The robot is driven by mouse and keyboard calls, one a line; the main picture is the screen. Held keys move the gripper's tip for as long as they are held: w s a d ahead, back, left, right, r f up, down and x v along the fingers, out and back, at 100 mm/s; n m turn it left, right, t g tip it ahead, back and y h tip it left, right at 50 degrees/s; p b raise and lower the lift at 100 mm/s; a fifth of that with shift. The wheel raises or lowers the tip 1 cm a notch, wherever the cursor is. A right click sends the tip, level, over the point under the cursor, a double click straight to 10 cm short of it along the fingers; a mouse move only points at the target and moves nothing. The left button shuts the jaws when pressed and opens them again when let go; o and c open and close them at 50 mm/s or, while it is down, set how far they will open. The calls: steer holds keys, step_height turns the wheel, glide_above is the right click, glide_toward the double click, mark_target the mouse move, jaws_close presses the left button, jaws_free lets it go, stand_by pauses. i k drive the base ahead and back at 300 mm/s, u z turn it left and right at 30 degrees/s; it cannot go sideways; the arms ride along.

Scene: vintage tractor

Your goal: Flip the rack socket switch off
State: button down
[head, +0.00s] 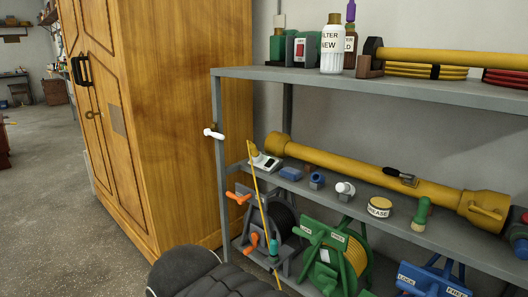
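A white socket block (265,162) with a dark switch on its face sits at the left end of the rack's middle shelf, with a yellow plug-like piece behind it. The switch is too small to tell which way it is set. A grey box with a red rocker switch (300,48) stands on the top shelf; I cannot tell which of the two is the rack socket switch. My gripper is not in view. A dark rounded shape at the bottom edge may be part of my arm.
The grey rack (400,90) holds bottles, a long yellow tube (370,172), a grease tin (379,207) and cable reels (335,255). A thin yellow rod or cord (261,205) runs down before its left end.

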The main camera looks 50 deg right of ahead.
mark_target(269, 163)
steer(key=z, duration=0.85)
steer(key=i, duration=1.1)
steer(key=z, duration=0.95)
